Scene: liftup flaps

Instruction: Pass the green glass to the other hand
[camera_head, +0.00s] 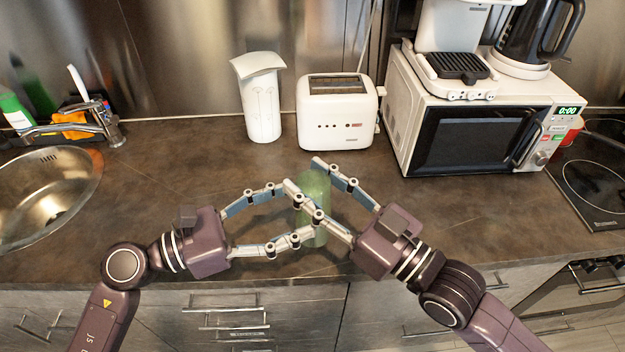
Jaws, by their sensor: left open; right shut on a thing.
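The green glass (317,188) is translucent and stands upright above the front part of the dark counter, between my two grippers. My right gripper (304,176) is shut on the glass, its fingers coming from the right along both sides of it. My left gripper (304,205) is open, with its fingers reaching in from the left and its tips at the left side of the glass. The fingers of both grippers overlap in the view and partly hide the glass. I cannot tell whether the glass bottom touches the counter.
A microwave (465,140) with a coffee machine and kettle on top stands at the right. A sink (45,195) is at the left and a stove (600,180) at the far right. The counter's front edge is close below the grippers.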

